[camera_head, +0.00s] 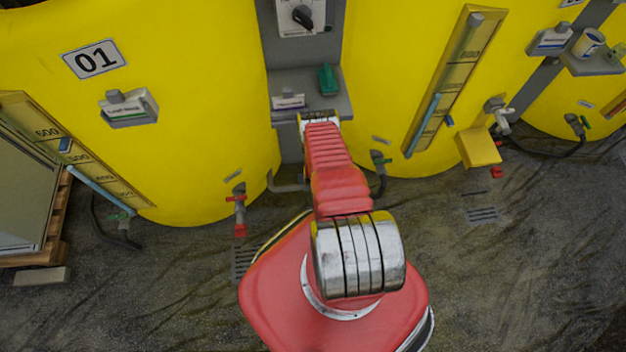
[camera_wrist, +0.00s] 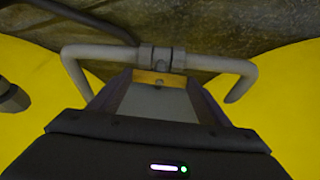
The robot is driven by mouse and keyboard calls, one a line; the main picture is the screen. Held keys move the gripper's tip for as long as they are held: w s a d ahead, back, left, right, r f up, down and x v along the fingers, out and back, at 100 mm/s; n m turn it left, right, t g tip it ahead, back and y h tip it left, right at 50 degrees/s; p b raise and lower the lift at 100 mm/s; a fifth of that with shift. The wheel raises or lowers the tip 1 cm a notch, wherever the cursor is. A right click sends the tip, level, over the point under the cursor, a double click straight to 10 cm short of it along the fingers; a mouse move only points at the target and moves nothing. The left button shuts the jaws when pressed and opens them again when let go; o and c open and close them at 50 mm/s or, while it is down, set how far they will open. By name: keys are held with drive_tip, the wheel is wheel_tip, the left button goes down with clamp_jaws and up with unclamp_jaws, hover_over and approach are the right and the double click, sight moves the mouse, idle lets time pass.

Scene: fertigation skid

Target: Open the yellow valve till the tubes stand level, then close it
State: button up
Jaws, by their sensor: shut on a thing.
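In the wrist view, the valve (camera_wrist: 160,60) sits mid-way along a grey pipe (camera_wrist: 100,52) between two yellow tanks. Its yellow handle (camera_wrist: 147,76) shows at the tips of my gripper (camera_wrist: 158,88), which is shut on it. The handle's angle is hard to tell. In the head view my arm hides the valve and gripper; a piece of the pipe (camera_head: 287,186) shows beside the arm. The left tank's tube has a blue column (camera_head: 100,190) reaching about the 500 mark.
A grey shelf (camera_head: 335,106) with a green object (camera_head: 327,79) stands behind my arm, under a switch box (camera_head: 301,16). A yellow box (camera_head: 478,148) sticks out at right.

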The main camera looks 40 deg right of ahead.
drive_tip(key=shift+d+m, duration=0.15)
drive_tip(key=shift+m, duration=0.25)
drive_tip(key=shift+w+m+g+h, duration=0.1)
drive_tip(key=shift+m+g+h, duration=0.35)
drive_tip(key=shift+m, duration=1.15)
drive_tip(key=shift+w+m+g+h, duration=0.1)
drive_tip(key=shift+m+g+h, duration=0.35)
drive_tip(key=shift+m, duration=1.15)
drive_tip(key=shift+w+a+m+g, duration=0.15)
drive_tip(key=shift+m+g, duration=0.3)
drive_tip(key=shift+m, duration=0.5)
drive_tip(key=shift+a+m+g, duration=0.1)
drive_tip(key=shift+m+g, duration=0.35)
drive_tip(key=shift+m, duration=0.5)
drive_tip(key=shift+m+g, duration=0.6)
drive_tip(key=shift+m, duration=1.2)
drive_tip(key=o, duration=1.1)
drive_tip(key=shift+w, duration=0.2)
drive_tip(key=shift+c, duration=0.2)
drive_tip(key=shift+w+a+r, duration=0.1)
